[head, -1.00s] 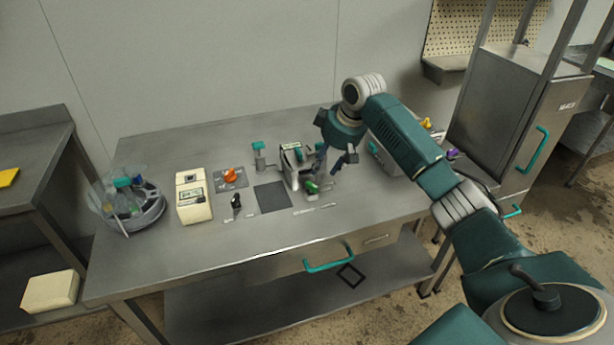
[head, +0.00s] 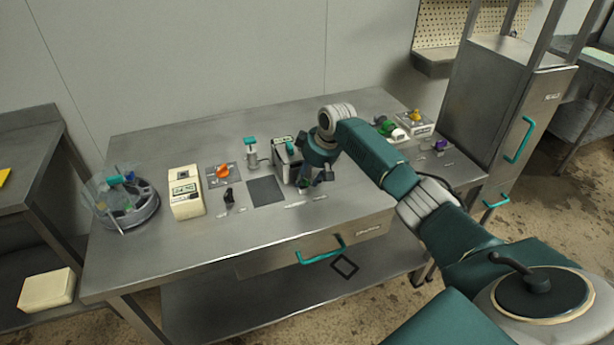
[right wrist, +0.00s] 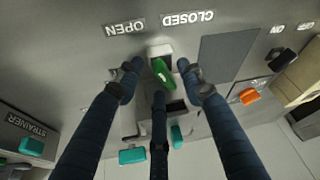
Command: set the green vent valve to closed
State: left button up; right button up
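The green vent valve handle (right wrist: 163,71) sits on a pale base in the right wrist view, between the OPEN label (right wrist: 125,28) and the CLOSED label (right wrist: 187,17), which read upside down there. My right gripper (right wrist: 160,76) has its fingers spread around the handle, with a gap on both sides; whether the lower finger touches it I cannot tell. In the head view my right gripper (head: 317,177) is low over the table and mostly hides the green handle (head: 303,183). My left gripper is not in view.
A grey instrument with a teal knob (head: 289,148) stands close behind the right gripper. To its left are a dark mat (head: 266,191), an orange knob (head: 221,171), a black switch (head: 229,196) and a cream box (head: 185,192). The front table strip (head: 230,240) is clear.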

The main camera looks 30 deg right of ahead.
jog(key=c, duration=0.7)
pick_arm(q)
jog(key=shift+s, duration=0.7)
pick_arm(e)
jog(key=shift+r, duration=0.1)
grip_shut()
